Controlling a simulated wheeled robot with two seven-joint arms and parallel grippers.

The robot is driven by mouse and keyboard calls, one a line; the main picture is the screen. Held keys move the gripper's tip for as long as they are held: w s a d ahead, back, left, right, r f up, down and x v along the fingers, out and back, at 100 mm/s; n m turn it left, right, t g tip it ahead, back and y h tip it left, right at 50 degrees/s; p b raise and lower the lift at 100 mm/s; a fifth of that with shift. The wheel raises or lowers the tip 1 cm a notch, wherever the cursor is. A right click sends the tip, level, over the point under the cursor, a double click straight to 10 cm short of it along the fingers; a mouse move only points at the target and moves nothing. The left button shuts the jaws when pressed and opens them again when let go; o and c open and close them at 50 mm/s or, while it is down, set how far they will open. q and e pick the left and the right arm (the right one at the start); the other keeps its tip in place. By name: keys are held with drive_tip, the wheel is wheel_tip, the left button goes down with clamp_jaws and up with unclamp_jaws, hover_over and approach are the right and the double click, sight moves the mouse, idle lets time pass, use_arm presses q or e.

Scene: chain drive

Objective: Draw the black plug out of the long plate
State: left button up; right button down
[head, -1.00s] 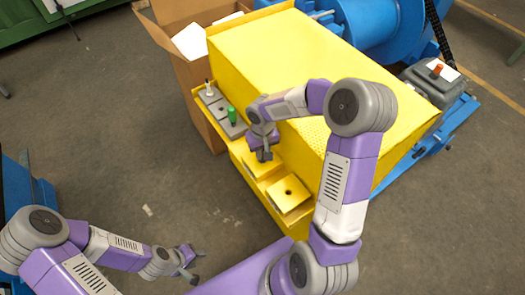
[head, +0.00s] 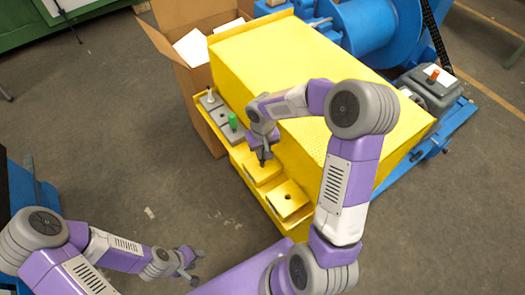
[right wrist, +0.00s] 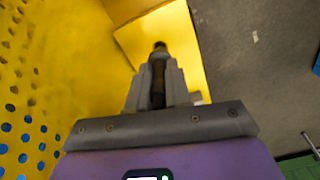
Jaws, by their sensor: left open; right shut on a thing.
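My right gripper (head: 264,148) is shut on the black plug (head: 263,160) above the near row of yellow blocks. In the right wrist view the dark plug (right wrist: 159,72) stands between the two grey fingers, its tip pointing away past them. Below it is a yellow block (head: 265,174); I cannot tell which piece is the long plate, nor whether the plug's tip is clear of its hole. A green plug (head: 232,121) and a white plug (head: 210,95) stand upright in grey blocks further left. My left gripper (head: 193,265) is open and empty, low over the floor.
A large yellow guard box (head: 300,75) stands right behind the ledge, close to my right arm. Another yellow block (head: 286,199) with a dark hole sits at the ledge's near end. A cardboard box (head: 179,70) stands behind left. The floor at left is clear.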

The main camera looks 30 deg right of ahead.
drive_tip(key=shift+r+p, duration=1.7)
drive_tip(key=shift+r, duration=0.7)
